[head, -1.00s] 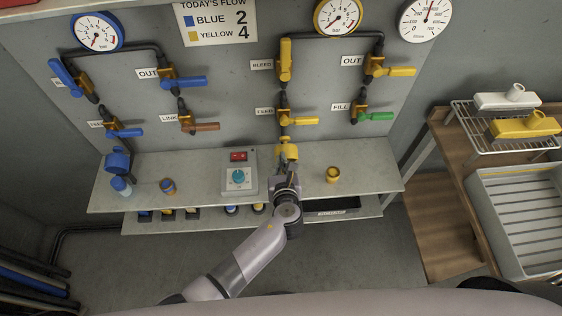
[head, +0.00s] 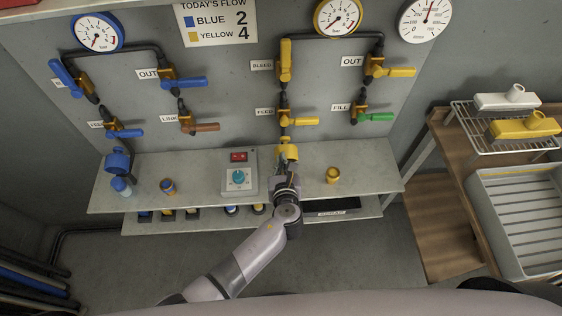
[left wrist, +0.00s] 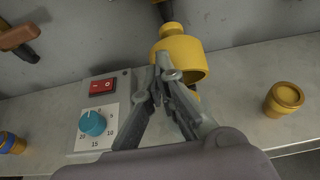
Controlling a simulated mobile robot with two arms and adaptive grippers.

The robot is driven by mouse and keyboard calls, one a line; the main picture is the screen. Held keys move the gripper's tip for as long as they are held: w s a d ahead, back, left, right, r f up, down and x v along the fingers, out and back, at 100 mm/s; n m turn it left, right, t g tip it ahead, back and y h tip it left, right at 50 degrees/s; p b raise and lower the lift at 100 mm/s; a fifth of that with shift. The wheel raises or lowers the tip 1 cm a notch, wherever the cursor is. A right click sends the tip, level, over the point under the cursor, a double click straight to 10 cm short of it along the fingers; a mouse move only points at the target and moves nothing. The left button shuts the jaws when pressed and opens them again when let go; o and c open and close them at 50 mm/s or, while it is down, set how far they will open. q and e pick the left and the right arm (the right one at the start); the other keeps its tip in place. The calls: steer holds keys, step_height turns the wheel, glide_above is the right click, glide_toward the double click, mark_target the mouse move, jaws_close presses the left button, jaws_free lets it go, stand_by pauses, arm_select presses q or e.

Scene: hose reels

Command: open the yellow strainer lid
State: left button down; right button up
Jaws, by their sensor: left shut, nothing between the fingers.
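The yellow strainer (head: 288,152) hangs on the yellow pipe just below the FEED valve. In the left wrist view it is a yellow cup-shaped body (left wrist: 183,52) with its wide end facing down toward me. A small yellowish part shows under its rim, mostly hidden behind my fingers; I cannot tell whether it is the lid. My left gripper (head: 287,176) is just in front of and below the strainer. In the left wrist view its fingers (left wrist: 165,80) are shut and empty, overlapping the strainer's lower edge; contact is unclear. My right gripper is out of view.
A loose yellow cup-shaped piece (head: 333,175) stands on the shelf (head: 366,165) to the right. The control box (head: 239,179) with a blue knob is close on the left. The yellow FEED valve handle (head: 303,121) sits above. The shelf between strainer and loose piece is clear.

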arm_select(q)
steer(key=v, duration=1.2)
steer(key=s+a+f+n+g+b, duration=0.1)
steer(key=s+a+f+n+g, duration=0.3)
steer(key=f, duration=0.7)
steer(key=s+a+f+n+g+b, duration=0.2)
steer(key=s+a+f+n, duration=0.25)
steer(key=f, duration=0.65)
steer(key=s+a+f+n+g+b, duration=0.15)
steer(key=s+a+f+n, duration=0.3)
steer(key=f, duration=0.65)
steer(key=s+a+f+n+g+b, duration=0.1)
steer(key=s+a+f+n+g, duration=0.1)
steer(key=s+a+f+n, duration=0.5)
steer(key=s+a+f+n+g+b, duration=0.1)
steer(key=s+a+f+n+g, duration=0.2)
steer(key=s+a+f+n, duration=0.4)
steer(key=s+n, duration=0.6)
steer(key=s, duration=0.1)
steer(key=shift+a+n+b, duration=0.3)
steer(key=shift+b, duration=0.1)
